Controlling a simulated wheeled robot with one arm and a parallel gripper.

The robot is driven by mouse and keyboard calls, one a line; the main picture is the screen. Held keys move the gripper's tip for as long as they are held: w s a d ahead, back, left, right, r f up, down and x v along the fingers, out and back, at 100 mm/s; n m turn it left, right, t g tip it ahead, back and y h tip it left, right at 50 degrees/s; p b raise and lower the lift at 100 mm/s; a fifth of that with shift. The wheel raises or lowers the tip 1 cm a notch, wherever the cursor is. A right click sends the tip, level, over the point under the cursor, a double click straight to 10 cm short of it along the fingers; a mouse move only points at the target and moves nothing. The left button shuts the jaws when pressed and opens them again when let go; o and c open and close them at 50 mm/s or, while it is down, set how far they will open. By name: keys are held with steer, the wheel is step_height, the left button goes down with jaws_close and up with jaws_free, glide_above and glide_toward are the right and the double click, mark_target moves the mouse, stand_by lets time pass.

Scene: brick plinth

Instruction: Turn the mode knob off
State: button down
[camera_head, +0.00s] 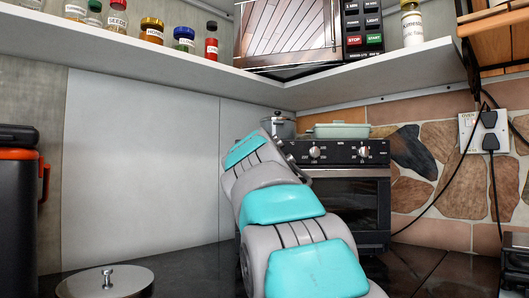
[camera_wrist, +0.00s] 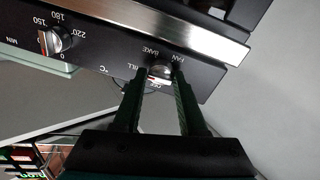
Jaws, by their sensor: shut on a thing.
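The mode knob (camera_wrist: 160,71) is a small silver knob on the dark control panel, seen upside down in the wrist view. The words FAN and BAKE show beside it, with part of another label. A small red and white mark shows at its lower edge; I cannot clearly tell where the knob points. My gripper (camera_wrist: 159,78) has one finger on each side of the knob and is shut on it. In the head view my arm hides the gripper and part of the black oven (camera_head: 345,205).
A second knob (camera_wrist: 55,41) with temperature numbers sits left in the wrist view. A pot (camera_head: 279,127) and a pale green dish (camera_head: 341,131) stand on the oven. A shelf (camera_head: 150,45) with jars and a microwave (camera_head: 290,30) hang above. A cable hangs right of the oven.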

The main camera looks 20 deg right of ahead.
steer(key=shift+f+n+t+y, duration=0.15)
steer(key=shift+n+y, duration=0.2)
steer(key=shift+n, duration=2.8)
steer(key=shift+f+n+t+y, duration=0.1)
steer(key=shift+n+y, duration=0.3)
steer(key=shift+n, duration=2.8)
steer(key=shift+f+n+t+y, duration=0.15)
steer(key=shift+n+y, duration=0.2)
steer(key=shift+n, duration=2.8)
steer(key=shift+d, duration=0.1)
steer(key=c, duration=0.5)
jaws_free()
steer(key=shift+r, duration=0.2)
steer(key=shift+s, duration=0.15)
